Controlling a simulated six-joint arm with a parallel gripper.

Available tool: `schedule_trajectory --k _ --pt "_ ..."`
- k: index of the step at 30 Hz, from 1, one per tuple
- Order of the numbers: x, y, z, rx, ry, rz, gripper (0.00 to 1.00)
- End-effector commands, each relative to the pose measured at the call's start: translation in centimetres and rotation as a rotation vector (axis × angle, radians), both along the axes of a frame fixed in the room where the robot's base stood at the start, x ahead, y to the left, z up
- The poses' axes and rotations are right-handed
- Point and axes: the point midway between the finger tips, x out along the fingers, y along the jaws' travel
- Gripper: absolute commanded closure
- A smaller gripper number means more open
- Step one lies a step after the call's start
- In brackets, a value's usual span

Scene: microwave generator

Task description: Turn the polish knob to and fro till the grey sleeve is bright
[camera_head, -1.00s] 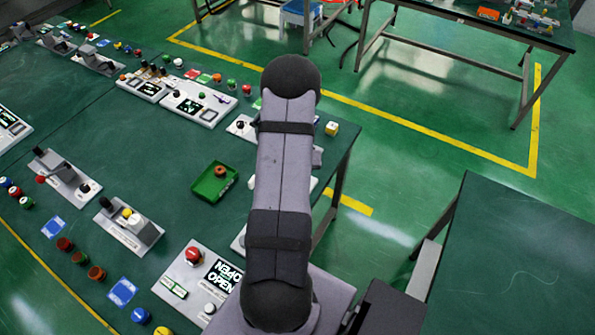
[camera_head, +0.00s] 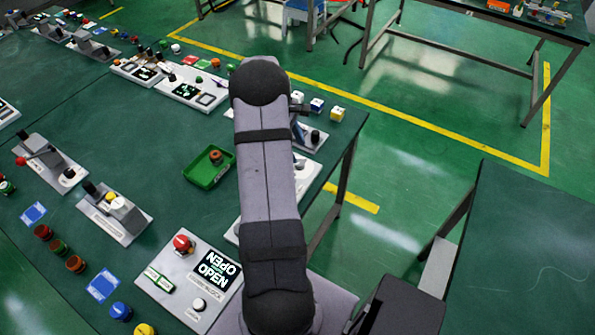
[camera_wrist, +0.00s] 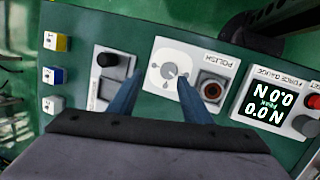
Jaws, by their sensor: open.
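In the head view my arm hides the gripper and most of that panel.
A panel with a black knob (camera_wrist: 108,60) and a force gauge (camera_wrist: 268,106) flank the polish unit. Small cubes (camera_head: 337,113) stand near the table's edge. A green tray (camera_head: 207,176) and a panel with a red button (camera_head: 182,243) lie left of my arm.

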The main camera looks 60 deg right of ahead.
Motion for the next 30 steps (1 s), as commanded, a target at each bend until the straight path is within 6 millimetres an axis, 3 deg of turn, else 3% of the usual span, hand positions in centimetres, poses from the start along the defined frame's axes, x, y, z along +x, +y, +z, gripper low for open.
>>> schedule_trajectory --k 1,7,17,23,30 --pt "0.6 0.1 -0.7 0.02 0.045 0.078 0.55" --pt "1.3 1.1 0.8 0.113 0.186 0.3 0.55" --pt "1.3 1.7 1.7 0.16 0.238 0.384 0.55" --pt "0.7 1.4 0.5 0.162 0.24 0.381 0.55" --pt "-0.3 0.9 -2.4 0.163 0.239 0.38 0.55"
